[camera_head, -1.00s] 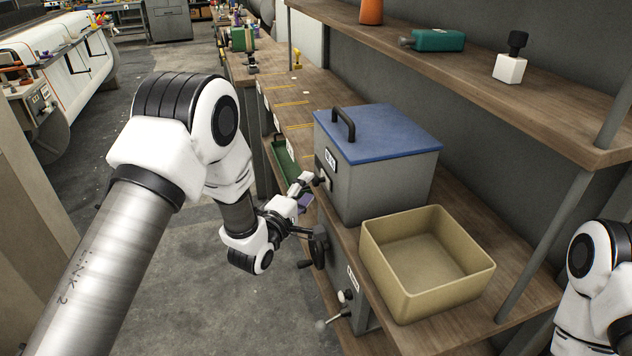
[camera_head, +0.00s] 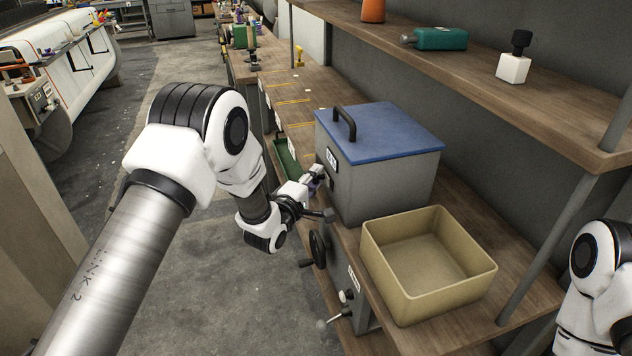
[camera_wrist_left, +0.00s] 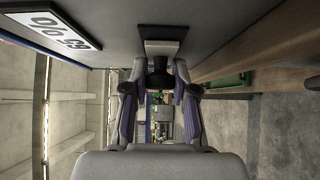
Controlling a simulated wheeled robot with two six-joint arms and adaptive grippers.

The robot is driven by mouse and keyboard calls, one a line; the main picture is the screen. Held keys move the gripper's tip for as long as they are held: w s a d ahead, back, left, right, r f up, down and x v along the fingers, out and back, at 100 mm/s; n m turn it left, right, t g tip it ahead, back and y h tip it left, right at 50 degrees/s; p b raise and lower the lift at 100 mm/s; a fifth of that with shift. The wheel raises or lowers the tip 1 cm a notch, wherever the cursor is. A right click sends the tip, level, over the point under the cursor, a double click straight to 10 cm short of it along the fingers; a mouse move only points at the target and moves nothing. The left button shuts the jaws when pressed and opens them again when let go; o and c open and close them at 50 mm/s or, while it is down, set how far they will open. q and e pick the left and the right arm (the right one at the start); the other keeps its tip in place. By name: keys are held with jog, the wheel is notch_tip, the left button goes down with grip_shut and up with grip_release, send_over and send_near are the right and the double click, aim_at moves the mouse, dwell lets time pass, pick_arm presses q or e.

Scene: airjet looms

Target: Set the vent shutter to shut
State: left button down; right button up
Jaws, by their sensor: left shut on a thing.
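The grey box (camera_head: 388,185) with a blue lid stands on the bench in the head view. A dark knob (camera_wrist_left: 160,76) on a small plate sticks out from its front face in the left wrist view. I take this as the vent shutter's handle; the shutter itself is hard to make out. My left gripper (camera_wrist_left: 160,84) is shut on the knob, with one finger on each side. In the head view the left gripper (camera_head: 317,173) is at the box's front face and mostly covers the knob. My right gripper is out of view.
A label (camera_wrist_left: 52,29) is on the box's face beside the knob. An open tan bin (camera_head: 428,260) stands right of the box. A black handwheel (camera_head: 318,248) and small knobs (camera_head: 345,296) jut from the bench front below. A shelf (camera_head: 480,85) runs above.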

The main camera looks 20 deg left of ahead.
pick_arm(q)
jog(key=w+a, duration=0.1)
jog(key=w+a+b, duration=0.1)
jog(key=w, duration=0.2)
jog(key=shift+a+f, duration=0.15)
jog(key=shift+a, duration=0.25)
jog(key=shift+w+a, duration=0.1)
jog(key=shift+w, duration=0.05)
jog(key=shift+r, duration=0.25)
jog(key=c, duration=1.3)
grip_release()
jog(key=shift+c, duration=0.2)
jog(key=o, duration=0.4)
jog(key=shift+o, duration=0.2)
jog(key=shift+w+f, duration=0.1)
jog(key=shift+f, duration=0.05)
jog(key=s+a, duration=0.2)
jog(key=s, duration=0.9)
jog(key=shift+s+a, duration=0.15)
jog(key=shift+s, duration=0.25)
